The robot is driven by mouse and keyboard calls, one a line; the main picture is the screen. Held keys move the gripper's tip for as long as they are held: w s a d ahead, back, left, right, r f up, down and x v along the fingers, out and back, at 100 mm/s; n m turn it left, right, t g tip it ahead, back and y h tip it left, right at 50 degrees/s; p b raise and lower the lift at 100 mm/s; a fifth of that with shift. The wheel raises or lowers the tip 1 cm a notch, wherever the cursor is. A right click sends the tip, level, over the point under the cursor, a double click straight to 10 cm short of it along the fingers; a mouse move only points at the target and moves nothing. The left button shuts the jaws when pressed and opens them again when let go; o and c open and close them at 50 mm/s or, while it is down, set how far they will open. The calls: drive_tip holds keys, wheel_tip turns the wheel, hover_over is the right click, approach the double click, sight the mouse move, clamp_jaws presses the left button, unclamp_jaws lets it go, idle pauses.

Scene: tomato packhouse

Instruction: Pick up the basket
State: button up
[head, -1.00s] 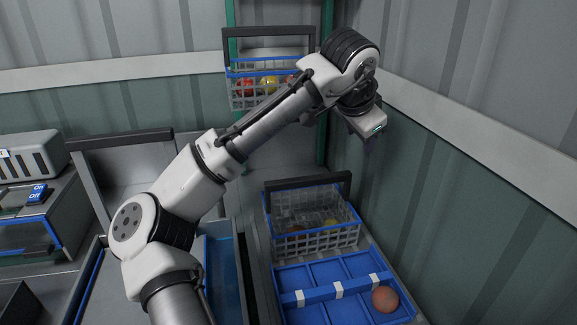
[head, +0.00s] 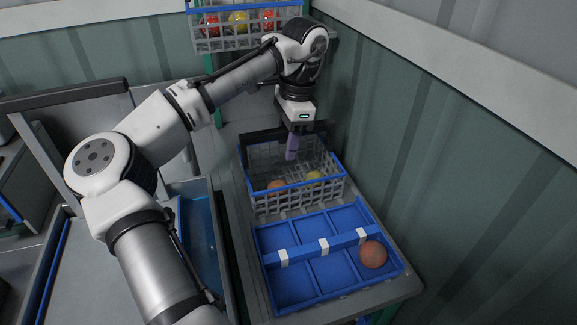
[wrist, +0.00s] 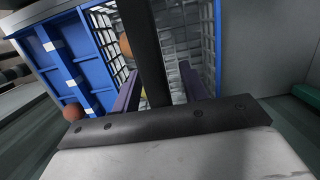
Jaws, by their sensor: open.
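A grey mesh basket (head: 298,199) with a blue rim stands on the bench, with an orange and a yellow tomato visible inside. Its dark handle (head: 260,136) is raised at the far side. My gripper (head: 292,152), with purple fingers, points down at the handle, and the head view does not show clearly how they meet. In the wrist view, the open fingers (wrist: 159,85) stand on either side of the dark handle (wrist: 145,45), with visible space between. The basket's mesh wall (wrist: 207,40) shows beyond.
A blue divided tray (head: 290,287) sits in front of the basket, with a reddish-brown round tomato (head: 373,254) in its right part. A second basket (head: 245,40) of red and yellow tomatoes hangs or stands higher behind. The corrugated wall (head: 450,170) is close on the right.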

drive_tip(key=shift+f, duration=0.35)
clamp_jaws()
drive_tip(key=shift+r, duration=0.2)
